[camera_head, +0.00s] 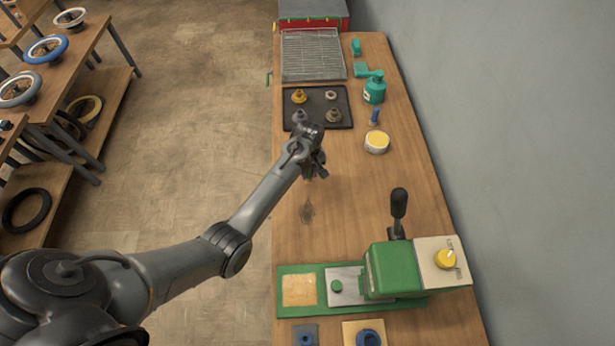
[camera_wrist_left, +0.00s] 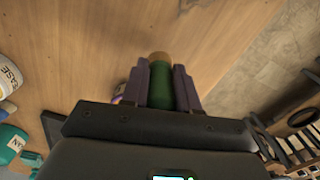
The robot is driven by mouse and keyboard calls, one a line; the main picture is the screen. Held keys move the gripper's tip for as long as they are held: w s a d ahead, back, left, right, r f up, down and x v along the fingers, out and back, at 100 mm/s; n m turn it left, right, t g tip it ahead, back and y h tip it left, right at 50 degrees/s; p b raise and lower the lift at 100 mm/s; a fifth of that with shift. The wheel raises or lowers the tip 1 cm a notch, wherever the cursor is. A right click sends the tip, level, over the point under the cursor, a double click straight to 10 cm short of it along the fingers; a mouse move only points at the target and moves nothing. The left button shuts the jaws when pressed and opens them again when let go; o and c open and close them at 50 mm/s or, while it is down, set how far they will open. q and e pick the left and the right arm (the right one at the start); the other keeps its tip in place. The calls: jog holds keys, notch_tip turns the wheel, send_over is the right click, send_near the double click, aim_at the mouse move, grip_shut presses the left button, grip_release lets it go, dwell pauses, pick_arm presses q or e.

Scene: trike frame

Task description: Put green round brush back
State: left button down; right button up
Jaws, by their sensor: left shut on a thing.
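My left gripper (camera_head: 312,172) is over the middle of the wooden bench, just in front of the dark tray. In the left wrist view the gripper (camera_wrist_left: 174,84) is shut on the green round brush (camera_wrist_left: 173,88), with one finger on each side. The brush shows a green body with a tan-brown end pointing away from the gripper. In the head view the brush is mostly hidden by the gripper, and a dark shadow lies on the bench below it. My right gripper is in neither view.
A dark tray (camera_head: 318,120) holds several small parts, with a wire rack (camera_head: 312,60) behind it. A yellow-topped tin (camera_head: 377,142), blue item (camera_head: 374,116) and teal bottle (camera_head: 374,92) stand right. A green machine (camera_head: 390,272) fills the front. The bench between is clear.

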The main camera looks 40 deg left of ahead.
aim_at(308, 178)
pick_arm(q)
jog(key=shift+a+f, duration=0.25)
jog(key=shift+a, duration=0.05)
jog(key=shift+f, duration=1.95)
jog(key=c, duration=0.8)
grip_release()
jog(key=shift+f, duration=0.1)
jog(key=shift+c, duration=0.2)
